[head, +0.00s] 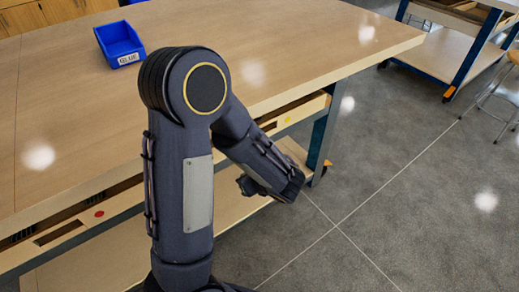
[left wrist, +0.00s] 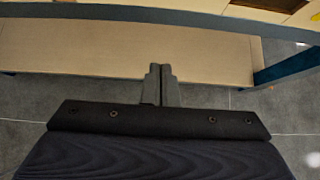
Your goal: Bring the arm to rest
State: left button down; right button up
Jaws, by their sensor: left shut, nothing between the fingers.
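My left arm (head: 185,170) rises from the bottom of the head view, bends at the elbow and slopes down to the right, in front of the workbench's edge. My right gripper is in neither view.
A wooden workbench (head: 300,45) fills the upper left, with a blue bin (head: 120,42) on top. A second table (head: 440,50) and a stool (head: 497,95) stand at the upper right. The grey floor (head: 400,190) to the right is clear.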

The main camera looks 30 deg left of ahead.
pick_arm(q)
jog(key=s+d+r+n+g+h, duration=0.1)
jog(key=s+d+r+n+h, duration=0.3)
jog(key=s+n, duration=0.5)
jog(key=s+d+r+n+h, duration=0.2)
jog(key=s+r+n+h, duration=0.35)
jog(key=n, duration=0.55)
jog(key=s+d+r+n+t+h+p, duration=0.1)
jog(key=r+n+p, duration=0.1)
jog(key=r+p, duration=0.5)
jog(key=s+d+r+n+t+h+p, duration=0.1)
jog(key=d+r+n+h+p, duration=0.1)
jog(key=r+p, duration=0.4)
notch_tip(320, 180, up, 4)
jog(key=shift+d+r+t+p, duration=0.1)
jog(key=shift+d+t+p, duration=0.2)
jog(key=shift+t+p, duration=0.1)
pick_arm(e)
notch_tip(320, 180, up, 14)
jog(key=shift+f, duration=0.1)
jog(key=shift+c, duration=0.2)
